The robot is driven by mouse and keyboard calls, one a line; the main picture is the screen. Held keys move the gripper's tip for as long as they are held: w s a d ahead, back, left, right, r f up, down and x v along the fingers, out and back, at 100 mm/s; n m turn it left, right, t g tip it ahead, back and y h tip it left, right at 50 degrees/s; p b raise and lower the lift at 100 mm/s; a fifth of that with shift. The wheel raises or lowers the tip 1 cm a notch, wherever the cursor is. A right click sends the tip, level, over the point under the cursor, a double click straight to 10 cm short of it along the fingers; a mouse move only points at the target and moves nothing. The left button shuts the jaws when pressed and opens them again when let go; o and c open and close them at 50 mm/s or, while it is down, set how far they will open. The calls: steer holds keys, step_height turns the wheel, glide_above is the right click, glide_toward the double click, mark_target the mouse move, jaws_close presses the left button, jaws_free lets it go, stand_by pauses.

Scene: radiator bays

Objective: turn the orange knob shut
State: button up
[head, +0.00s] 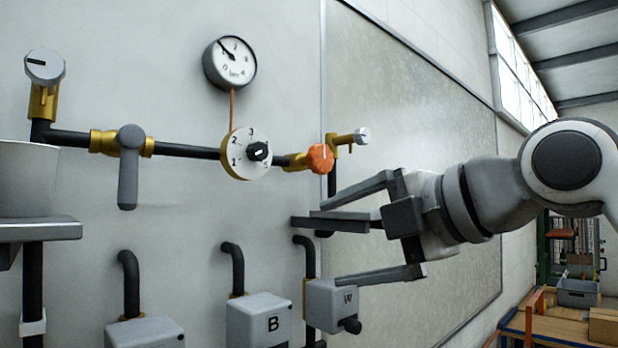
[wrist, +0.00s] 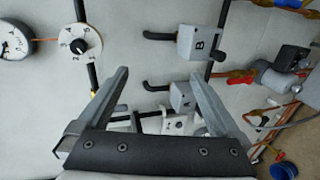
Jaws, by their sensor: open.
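The orange knob (head: 320,158) sits on a brass valve at the right end of the black horizontal pipe in the head view. A light line on its face looks roughly upright. My gripper (head: 330,243) is open and empty, below the knob and slightly to its right, with its fingers pointing left. It is apart from the knob. In the wrist view my gripper (wrist: 158,75) shows both fingers spread with nothing held between them. I cannot make out the orange knob there; only a bit of brass shows beside the left finger.
A white numbered dial (head: 238,153) with a black knob is left of the orange knob. A small grey-capped valve (head: 361,136) is just right of it. A gauge (head: 230,63) hangs above. A grey lever (head: 129,168) hangs farther left.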

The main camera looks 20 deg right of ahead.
steer(key=w+d+r+n+t+y+p, duration=0.1)
steer(key=w+d+r+n+t+p, duration=0.15)
steer(key=d+r+n, duration=0.55)
steer(key=n, duration=0.1)
glide_toward(324, 157)
steer(key=shift+n+t+y, duration=0.25)
steer(key=shift+n+y, duration=0.05)
steer(key=p+x, duration=0.1)
steer(key=x, duration=0.2)
steer(key=p+x, duration=0.2)
steer(key=x, duration=0.1)
steer(key=p+x, duration=0.2)
steer(key=x, duration=0.1)
steer(key=shift+w+f, duration=0.3)
steer(key=shift+w, duration=0.05)
steer(key=shift+x, duration=0.8)
steer(key=shift+f, duration=0.15)
steer(key=c, duration=1.3)
